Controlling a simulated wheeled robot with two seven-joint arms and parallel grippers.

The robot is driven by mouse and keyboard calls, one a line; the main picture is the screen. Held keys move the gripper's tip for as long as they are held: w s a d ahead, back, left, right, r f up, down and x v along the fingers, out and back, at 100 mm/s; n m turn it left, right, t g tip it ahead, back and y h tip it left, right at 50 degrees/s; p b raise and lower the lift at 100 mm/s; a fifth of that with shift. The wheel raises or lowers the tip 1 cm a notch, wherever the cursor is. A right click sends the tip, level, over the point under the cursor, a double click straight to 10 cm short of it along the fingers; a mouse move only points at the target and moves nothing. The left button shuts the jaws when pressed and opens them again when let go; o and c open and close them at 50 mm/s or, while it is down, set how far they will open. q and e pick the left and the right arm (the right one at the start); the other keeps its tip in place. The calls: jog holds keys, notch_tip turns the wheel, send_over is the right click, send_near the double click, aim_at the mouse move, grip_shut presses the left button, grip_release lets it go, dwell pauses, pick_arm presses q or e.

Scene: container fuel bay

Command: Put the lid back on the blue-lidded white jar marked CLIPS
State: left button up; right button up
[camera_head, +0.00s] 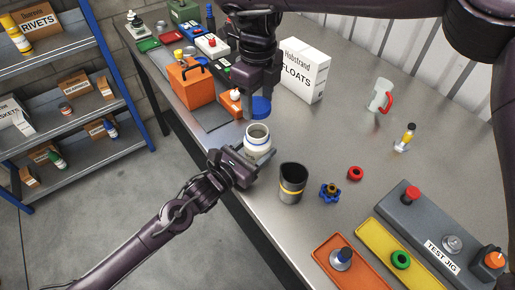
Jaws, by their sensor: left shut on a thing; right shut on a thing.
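The white jar (257,148) stands at the near-left edge of the metal workbench. The fingers partly hide the lid.
A dark cup with a yellow band (292,182) stands right of the jar. An orange box (191,84) and a white FLOATS box (304,76) stand behind. A blue knob (330,192), red ring (355,173) and grey TEST JIG (425,228) lie to the right.

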pick_arm(q)
jog(key=c, duration=0.4)
pick_arm(e)
send_over(258, 125)
jog(key=s, duration=0.3)
jog(key=shift+w+f, duration=0.15)
jog(key=shift+f, duration=1.1)
jog(key=shift+w+f, duration=0.1)
jog(key=shift+f, duration=1.15)
jog(key=shift+f, duration=0.9)
jog(key=shift+f, duration=0.5)
